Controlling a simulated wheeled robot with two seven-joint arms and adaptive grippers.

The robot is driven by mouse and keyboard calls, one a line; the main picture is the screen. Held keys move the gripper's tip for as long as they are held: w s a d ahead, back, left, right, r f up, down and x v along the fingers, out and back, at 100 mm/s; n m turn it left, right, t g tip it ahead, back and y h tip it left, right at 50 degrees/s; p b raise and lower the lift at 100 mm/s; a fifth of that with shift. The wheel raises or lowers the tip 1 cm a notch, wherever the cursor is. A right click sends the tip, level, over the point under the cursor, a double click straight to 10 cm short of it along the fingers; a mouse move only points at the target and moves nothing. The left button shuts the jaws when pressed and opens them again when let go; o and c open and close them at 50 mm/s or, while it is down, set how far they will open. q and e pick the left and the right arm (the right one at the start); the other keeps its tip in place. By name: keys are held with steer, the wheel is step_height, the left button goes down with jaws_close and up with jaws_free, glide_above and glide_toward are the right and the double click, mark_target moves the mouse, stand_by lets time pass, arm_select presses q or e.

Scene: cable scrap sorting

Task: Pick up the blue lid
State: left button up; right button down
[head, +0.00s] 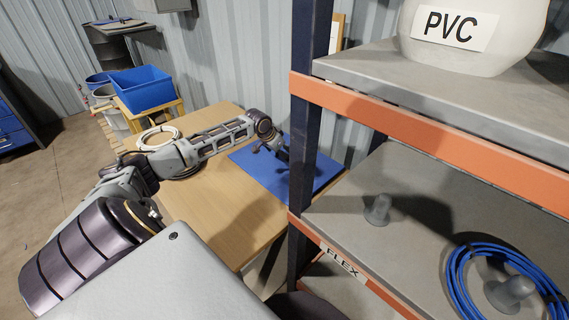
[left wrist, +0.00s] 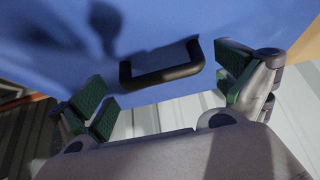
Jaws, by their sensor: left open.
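The blue lid (head: 258,172) is a flat blue panel lying on the wooden table behind the shelf post. In the left wrist view the blue lid (left wrist: 160,22) fills the upper part, with a black bar handle (left wrist: 162,76) near its edge. My left gripper (head: 277,148) is over the lid. In the left wrist view its green-padded fingers (left wrist: 166,88) are spread wide and empty, one beyond each end of the handle, with gaps on both sides. The depth between fingers and handle is hard to tell. My right gripper is not in view.
The shelf rack's dark post (head: 307,110) and orange beam (head: 420,128) stand close to the right of my left arm, partly hiding the lid. A white cable coil (head: 158,137) lies on the table (head: 225,205). A blue bin (head: 140,88) stands behind. The table's front is clear.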

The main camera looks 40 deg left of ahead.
arm_select(q)
steer(key=shift+w+f, duration=0.35)
steer(key=shift+f, duration=0.2)
steer(key=shift+w+f, duration=0.1)
steer(key=shift+f, duration=0.05)
steer(key=shift+c, duration=0.3)
steer(key=c, duration=0.9)
steer(key=shift+c, duration=0.7)
